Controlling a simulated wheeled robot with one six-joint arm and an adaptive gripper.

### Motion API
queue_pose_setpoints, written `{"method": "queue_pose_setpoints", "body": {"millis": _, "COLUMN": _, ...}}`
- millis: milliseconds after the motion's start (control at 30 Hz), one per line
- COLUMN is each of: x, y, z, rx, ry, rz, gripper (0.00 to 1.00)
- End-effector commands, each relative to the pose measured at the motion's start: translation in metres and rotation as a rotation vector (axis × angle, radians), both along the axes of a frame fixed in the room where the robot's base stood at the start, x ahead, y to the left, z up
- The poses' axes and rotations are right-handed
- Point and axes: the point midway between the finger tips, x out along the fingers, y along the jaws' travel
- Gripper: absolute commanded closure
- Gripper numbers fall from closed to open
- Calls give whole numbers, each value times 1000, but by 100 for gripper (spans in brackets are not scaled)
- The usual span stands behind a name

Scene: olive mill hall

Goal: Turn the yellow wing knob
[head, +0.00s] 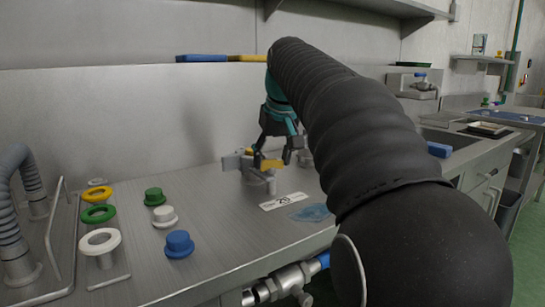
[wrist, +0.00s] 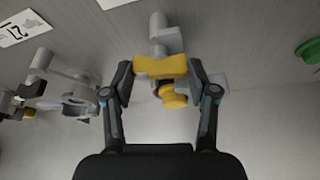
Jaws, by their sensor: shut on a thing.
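The yellow wing knob (wrist: 160,67) sits between the two fingers of my gripper (wrist: 161,84) in the wrist view, with the fingers closed on its wing ends. A round yellow part (wrist: 173,99) and a grey metal body (wrist: 167,35) show next to the knob. In the head view my gripper (head: 272,150) points down at the yellow wing knob (head: 271,164) on a grey metal fitting (head: 233,161) on the steel counter. My black arm comes in from the right and hides part of the counter behind it.
Green (head: 154,196), white (head: 165,217) and blue (head: 179,244) knobs stand on the steel counter (head: 226,222) at left, beside coloured rings. A label card (head: 283,201) and a blue smear lie in front of the fitting. Another grey fitting (wrist: 70,88) is close by in the wrist view.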

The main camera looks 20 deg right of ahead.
Motion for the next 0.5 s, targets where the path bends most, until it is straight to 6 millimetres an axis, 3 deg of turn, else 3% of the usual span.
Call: {"method": "queue_pose_setpoints", "body": {"millis": 500, "x": 0, "y": -1, "z": -1, "rx": 1, "ry": 3, "rz": 227, "gripper": 77}}
